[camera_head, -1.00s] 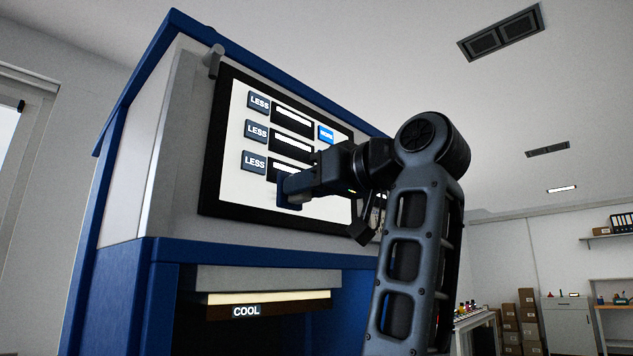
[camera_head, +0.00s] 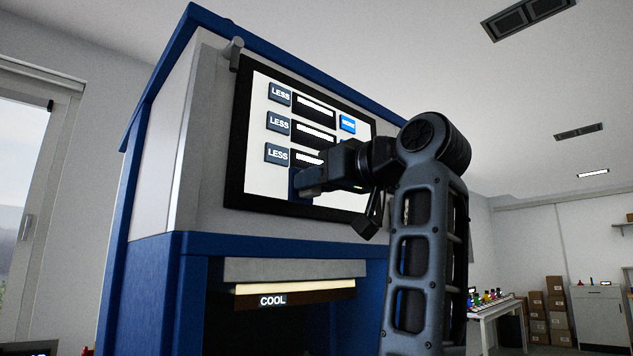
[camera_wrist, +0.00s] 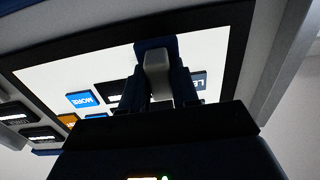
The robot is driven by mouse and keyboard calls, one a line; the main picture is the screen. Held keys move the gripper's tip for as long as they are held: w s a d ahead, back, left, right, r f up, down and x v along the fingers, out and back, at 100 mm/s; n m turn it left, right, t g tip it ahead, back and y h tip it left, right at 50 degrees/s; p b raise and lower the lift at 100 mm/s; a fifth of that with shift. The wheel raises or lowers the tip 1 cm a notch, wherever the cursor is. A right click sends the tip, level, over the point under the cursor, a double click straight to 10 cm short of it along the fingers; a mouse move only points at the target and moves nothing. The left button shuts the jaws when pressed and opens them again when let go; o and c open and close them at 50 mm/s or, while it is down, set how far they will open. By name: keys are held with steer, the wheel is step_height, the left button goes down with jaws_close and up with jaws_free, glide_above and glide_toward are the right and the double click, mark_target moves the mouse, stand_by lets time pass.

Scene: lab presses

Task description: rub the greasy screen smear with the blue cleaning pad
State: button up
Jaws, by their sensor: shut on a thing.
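The screen (camera_head: 262,185) is a white panel in a black frame on the upper front of a blue and grey machine. It has dark LESS buttons, a blue MORE button and dark bars. My gripper (camera_head: 312,180) is at the lower part of the screen, shut on the blue cleaning pad (camera_head: 295,184). In the wrist view a grey block (camera_wrist: 157,75) sits between the fingers, with the pad's dark blue edge (camera_wrist: 155,43) beyond it against the white screen. I cannot tell if the pad touches the glass. No smear can be made out; my arm and gripper hide part of the screen.
Below the screen is a dark opening with a bar marked COOL (camera_head: 295,297). A grey peg (camera_head: 235,53) sticks out near the screen's upper left corner. A table with small coloured items (camera_head: 490,300) and stacked cartons (camera_head: 556,295) stand far right.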

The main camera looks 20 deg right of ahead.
steer(key=shift+x, duration=0.8)
steer(key=shift+d+p, duration=0.15)
steer(key=shift+p, duration=0.15)
steer(key=d, duration=0.1)
steer(key=w+d+p, duration=0.1)
steer(key=d, duration=0.1)
steer(key=shift+w+d+r, duration=0.1)
steer(key=shift+w+d, duration=0.05)
steer(key=shift+d, duration=0.1)
steer(key=shift+s+a, duration=0.25)
steer(key=shift+a, duration=0.75)
steer(key=shift+s+a, duration=0.2)
steer(key=shift+a, duration=0.85)
steer(key=shift+s, duration=0.1)
steer(key=shift+v, duration=3)
steer(key=shift+d, duration=0.1)
